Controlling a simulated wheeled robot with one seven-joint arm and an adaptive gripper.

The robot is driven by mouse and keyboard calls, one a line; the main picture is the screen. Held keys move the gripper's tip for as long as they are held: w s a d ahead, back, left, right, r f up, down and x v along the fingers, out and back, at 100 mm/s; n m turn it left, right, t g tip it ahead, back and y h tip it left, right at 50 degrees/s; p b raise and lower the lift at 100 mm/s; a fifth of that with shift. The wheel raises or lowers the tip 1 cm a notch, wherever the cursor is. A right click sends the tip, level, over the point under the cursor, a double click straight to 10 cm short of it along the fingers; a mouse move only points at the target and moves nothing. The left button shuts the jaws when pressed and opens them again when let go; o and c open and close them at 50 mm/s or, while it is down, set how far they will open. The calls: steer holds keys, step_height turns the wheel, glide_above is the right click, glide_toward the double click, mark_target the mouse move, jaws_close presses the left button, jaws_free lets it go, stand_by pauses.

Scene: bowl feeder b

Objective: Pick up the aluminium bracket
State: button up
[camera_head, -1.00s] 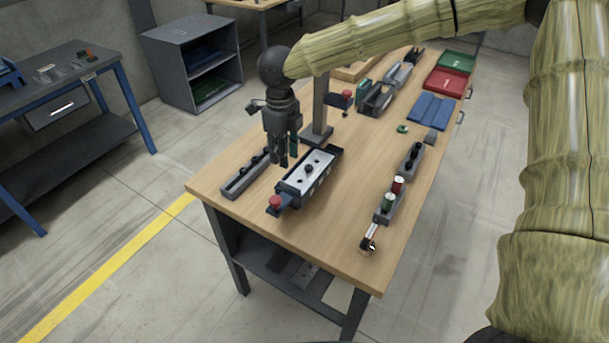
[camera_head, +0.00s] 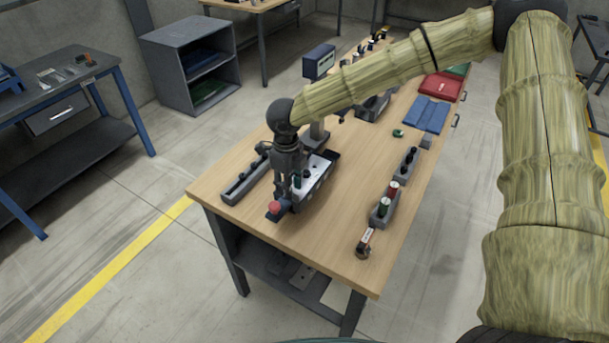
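I cannot single out an aluminium bracket with certainty. A pale silver plate (camera_head: 317,172) lies in a dark fixture at the near left of the wooden table, and my gripper covers part of it. My gripper (camera_head: 287,201) points down at the near-left end of this fixture, just behind the red button. Its fingers are small and dark here. I cannot tell whether they touch anything or how far apart they are.
A long grey rack (camera_head: 240,186) lies to the left. A grey holder with red and green cylinders (camera_head: 385,207) stands right. Blue (camera_head: 427,114) and red (camera_head: 441,86) trays are farther back.

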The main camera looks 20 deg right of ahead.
steer(key=shift+f, duration=1)
steer(key=c, duration=0.6)
jaws_close()
steer(key=shift+r, duration=0.15)
